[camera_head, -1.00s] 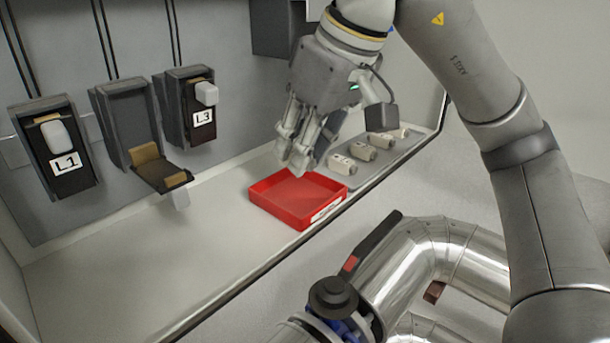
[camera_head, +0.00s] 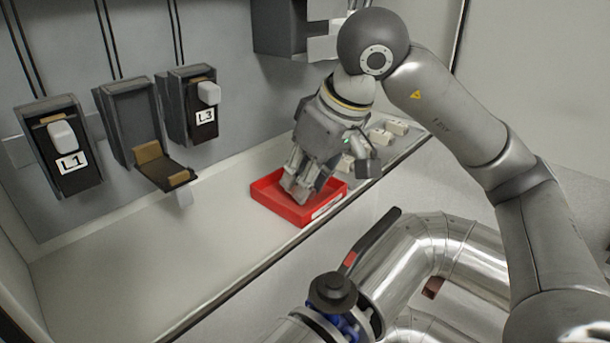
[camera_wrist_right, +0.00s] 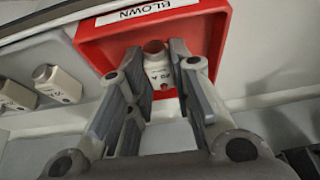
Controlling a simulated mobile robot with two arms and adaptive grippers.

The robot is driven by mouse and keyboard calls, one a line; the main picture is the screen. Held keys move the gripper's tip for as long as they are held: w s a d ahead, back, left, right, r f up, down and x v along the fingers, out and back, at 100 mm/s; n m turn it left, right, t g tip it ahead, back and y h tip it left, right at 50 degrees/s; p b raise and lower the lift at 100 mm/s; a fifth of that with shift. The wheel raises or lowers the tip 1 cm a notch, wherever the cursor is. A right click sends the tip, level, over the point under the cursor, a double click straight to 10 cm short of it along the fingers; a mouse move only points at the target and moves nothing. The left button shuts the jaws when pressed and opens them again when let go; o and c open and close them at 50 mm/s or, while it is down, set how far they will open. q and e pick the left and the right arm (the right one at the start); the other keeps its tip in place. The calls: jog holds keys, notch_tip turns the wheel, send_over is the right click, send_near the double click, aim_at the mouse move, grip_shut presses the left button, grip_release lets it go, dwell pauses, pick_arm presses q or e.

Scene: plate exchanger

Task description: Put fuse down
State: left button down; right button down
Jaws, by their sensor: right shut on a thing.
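My right gripper (camera_head: 302,188) is down inside the red tray (camera_head: 283,208) on the shelf. In the right wrist view, its fingers (camera_wrist_right: 157,75) are shut on a white fuse (camera_wrist_right: 156,66) with a reddish-brown end cap. The fuse is within the outline of the red tray (camera_wrist_right: 222,40), which bears a "BLOWN" label. I cannot tell whether the fuse touches the tray floor. In the head view the fuse is hidden by the gripper. My left gripper is not in view.
A grey tray (camera_head: 375,168) with several white fuses (camera_head: 396,127) stands right of the red tray. Fuse holders L1 (camera_head: 62,150), L3 (camera_head: 198,105) and an open one (camera_head: 150,135) hang on the wall. Shiny pipes (camera_head: 420,255) and a black-handled valve (camera_head: 333,292) are in front.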

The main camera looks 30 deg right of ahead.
jog(key=shift+f, duration=0.1)
jog(key=shift+f, duration=0.15)
jog(key=c, duration=1.3)
grip_release()
jog(key=shift+r, duration=0.35)
jog(key=shift+s+r, duration=0.1)
jog(key=shift+r, duration=0.25)
jog(key=v, duration=1.1)
jog(key=shift+s, duration=0.1)
